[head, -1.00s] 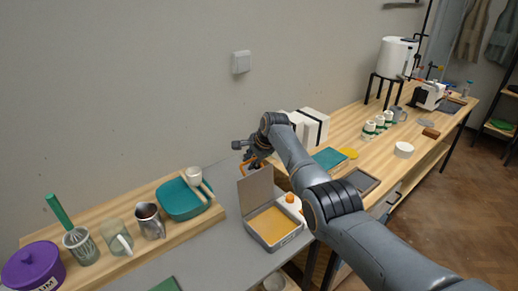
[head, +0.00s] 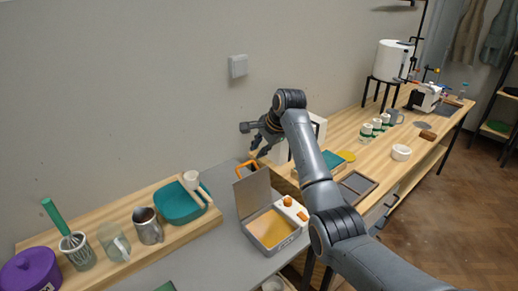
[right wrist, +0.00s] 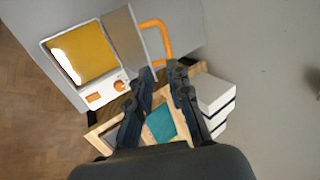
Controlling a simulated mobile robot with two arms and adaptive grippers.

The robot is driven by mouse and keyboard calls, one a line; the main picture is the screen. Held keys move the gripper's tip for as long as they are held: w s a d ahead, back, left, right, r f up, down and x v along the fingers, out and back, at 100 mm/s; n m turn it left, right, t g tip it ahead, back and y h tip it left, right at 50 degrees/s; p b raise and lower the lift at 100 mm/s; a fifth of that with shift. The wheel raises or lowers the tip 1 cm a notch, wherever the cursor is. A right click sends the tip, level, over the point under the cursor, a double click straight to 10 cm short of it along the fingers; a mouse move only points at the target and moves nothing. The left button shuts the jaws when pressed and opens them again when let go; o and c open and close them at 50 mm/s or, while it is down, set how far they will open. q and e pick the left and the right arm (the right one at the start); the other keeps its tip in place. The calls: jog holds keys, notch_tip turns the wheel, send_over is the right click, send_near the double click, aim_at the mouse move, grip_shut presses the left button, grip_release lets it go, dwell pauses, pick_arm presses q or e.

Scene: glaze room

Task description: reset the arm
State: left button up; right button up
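My right gripper (head: 258,150) is up near the wall, above the far side of the grey case. In the right wrist view its two fingers (right wrist: 161,72) are apart with nothing between them. The case (head: 275,229) stands open on the grey worktop, with a yellow inside and a raised lid (head: 253,193). The handle also shows in the right wrist view (right wrist: 164,36). My left gripper is in neither view.
A wooden riser (head: 200,225) at left holds a teal dustpan (head: 178,207), a steel pitcher (head: 148,228) and a purple tub (head: 30,270). White boxes (head: 318,125), a teal book (head: 334,160) and a grey tray (head: 357,184) lie near my arm on the wooden bench.

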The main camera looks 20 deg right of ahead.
jog(key=s+f+n+g+h, duration=0.15)
jog(key=s+f+n, duration=0.55)
jog(key=s+f, duration=1.15)
jog(key=s+a+f+n, duration=0.2)
jog(key=s+n, duration=0.2)
jog(key=s, duration=1.1)
jog(key=s+a+f+n, duration=0.2)
jog(key=s+n, duration=0.3)
jog(key=s, duration=0.9)
notch_tip(320, 180, down, 26)
jog(key=s+g+b, duration=0.1)
jog(key=g+b, duration=0.1)
jog(key=s+d+f+g+b, duration=0.1)
jog(key=s+d+f, duration=0.1)
jog(key=s+f, duration=1.5)
notch_tip(320, 180, down, 2)
jog(key=shift+s+d+h, duration=0.15)
jog(key=shift+d+h, duration=0.2)
